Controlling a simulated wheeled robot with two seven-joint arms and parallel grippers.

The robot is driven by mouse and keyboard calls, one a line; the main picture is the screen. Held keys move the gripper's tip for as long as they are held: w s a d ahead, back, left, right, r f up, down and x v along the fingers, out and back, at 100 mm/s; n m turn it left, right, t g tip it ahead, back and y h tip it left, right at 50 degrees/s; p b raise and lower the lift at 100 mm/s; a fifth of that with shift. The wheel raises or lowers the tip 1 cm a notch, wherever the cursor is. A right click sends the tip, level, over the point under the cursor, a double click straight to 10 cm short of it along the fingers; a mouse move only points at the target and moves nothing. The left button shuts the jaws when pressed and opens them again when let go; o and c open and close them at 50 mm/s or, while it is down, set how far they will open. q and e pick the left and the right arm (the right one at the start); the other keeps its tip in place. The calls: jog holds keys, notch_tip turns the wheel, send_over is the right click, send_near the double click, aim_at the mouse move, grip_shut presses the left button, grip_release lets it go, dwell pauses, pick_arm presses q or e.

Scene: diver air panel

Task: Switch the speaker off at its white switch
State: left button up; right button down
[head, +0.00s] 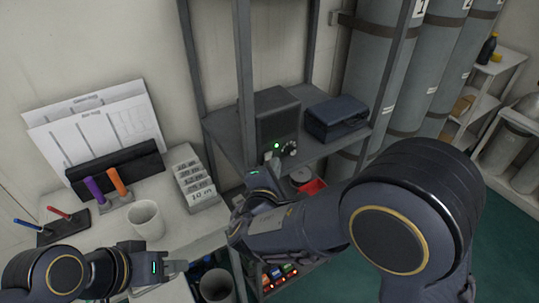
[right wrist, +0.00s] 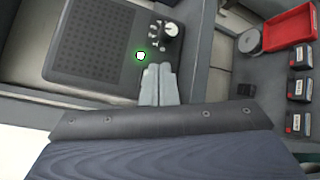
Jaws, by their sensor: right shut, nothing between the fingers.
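The speaker (head: 277,112) is a dark box with a grille, standing on the grey metal shelf. It also shows in the right wrist view (right wrist: 95,40). A green light (right wrist: 141,56) glows on its control panel, beside a round knob (right wrist: 172,29). Small pale marks or parts sit near the knob; I cannot clearly tell the white switch among them. My right gripper (right wrist: 160,70) is shut and empty, its fingertips at the panel edge close to the green light; contact is unclear. My left gripper (head: 180,267) is low over the white table, its finger gap not readable.
A dark blue case (head: 336,117) stands right of the speaker. A shelf post (head: 245,80) rises left of it. A red tray (right wrist: 288,35) and several boxes lie lower down. A white cup (head: 146,220) and pen holders stand on the table. Grey cylinders (head: 375,60) stand behind.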

jog(key=shift+w+a, duration=0.2)
jog(key=shift+w, duration=0.1)
jog(key=shift+w+a+b, duration=0.15)
jog(key=shift+w+b, duration=0.05)
jog(key=shift+b, duration=0.15)
dwell(0.5)
jog(key=shift+s, duration=0.1)
jog(key=shift+s+d+b, duration=0.4)
jog(key=shift+s+b, duration=0.1)
jog(key=shift+b, duration=0.1)
jog(key=s+d, duration=0.1)
jog(key=s+d+b, duration=0.2)
jog(key=s, duration=0.1)
jog(key=shift+f, duration=0.3)
